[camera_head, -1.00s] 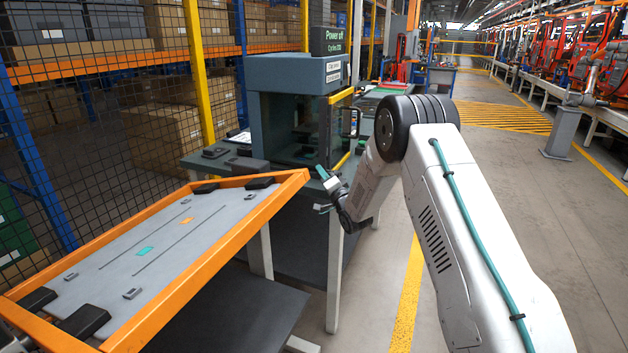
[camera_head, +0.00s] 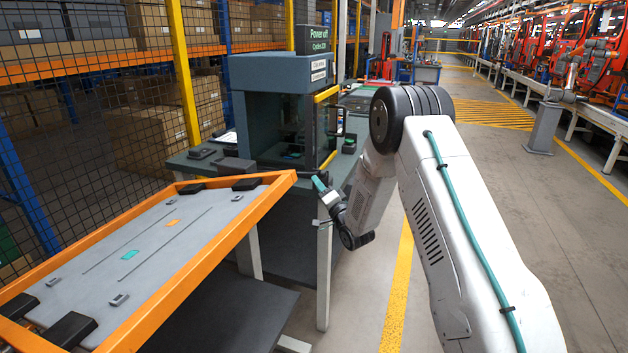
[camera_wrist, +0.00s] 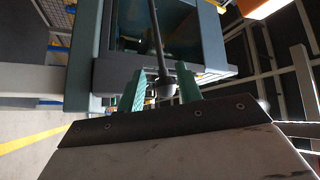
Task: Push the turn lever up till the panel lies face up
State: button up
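The grey panel (camera_head: 130,250) sits tilted in an orange frame (camera_head: 215,257) at the left of the head view, with its marked face showing. The turn lever is a thin dark rod (camera_wrist: 156,40) with a rounded end (camera_wrist: 165,89) in the wrist view. In the head view it is small near the frame's far right corner. My gripper (camera_wrist: 160,88) has its two teal fingers on either side of the lever's end, with gaps visible between them and it. In the head view my gripper (camera_head: 319,184) is just right of that corner. It looks open; contact is unclear.
A blue-grey cabinet (camera_head: 262,75) stands on a table (camera_head: 350,160) behind the panel. A mesh fence (camera_head: 60,110) runs along the left. A dark lower shelf (camera_head: 225,315) lies below the frame. The floor to the right (camera_head: 500,200) is clear.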

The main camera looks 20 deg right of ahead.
jog(key=shift+s+d+f, duration=0.1)
jog(key=shift+s+f, duration=0.05)
jog(key=shift+s, duration=0.4)
